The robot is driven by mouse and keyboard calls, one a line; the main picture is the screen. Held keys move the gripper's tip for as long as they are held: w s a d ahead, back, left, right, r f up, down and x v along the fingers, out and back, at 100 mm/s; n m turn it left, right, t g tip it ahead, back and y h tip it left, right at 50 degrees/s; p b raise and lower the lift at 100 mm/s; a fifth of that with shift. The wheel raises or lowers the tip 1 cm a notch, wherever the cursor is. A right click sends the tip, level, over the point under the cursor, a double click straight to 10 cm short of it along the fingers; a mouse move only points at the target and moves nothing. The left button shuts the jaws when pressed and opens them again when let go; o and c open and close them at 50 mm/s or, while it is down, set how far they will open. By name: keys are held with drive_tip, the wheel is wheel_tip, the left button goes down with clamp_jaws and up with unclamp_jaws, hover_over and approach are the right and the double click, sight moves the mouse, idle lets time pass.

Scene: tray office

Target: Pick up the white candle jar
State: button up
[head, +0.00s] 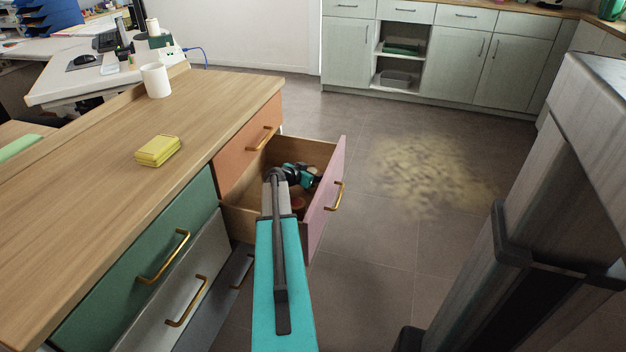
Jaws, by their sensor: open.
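My arm reaches into an open drawer (326,205) with a pink front and wooden sides. My gripper (314,174) is small in the head view, inside the drawer near its far front corner. It is open, and its fingertips are hard to make out. A small reddish-brown round thing (298,204) lies in the drawer, partly hidden by my arm. No white jar shows clearly in the drawer, much of which is hidden. A white cylindrical vessel (156,81) stands upright on the wooden counter; I cannot tell if it is the candle jar.
A yellow block-like stack (158,151) lies on the wooden counter (90,185). Green, white and grey drawer fronts below have brass handles. A white desk (105,75) stands behind. Pale green cabinets (347,52) line the back wall.

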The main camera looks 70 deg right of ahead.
drive_tip(key=c, duration=1.1)
drive_tip(key=shift+r, duration=0.1)
wheel_tip(320, 180, up, 18)
drive_tip(key=p, duration=0.4)
idle(0.4)
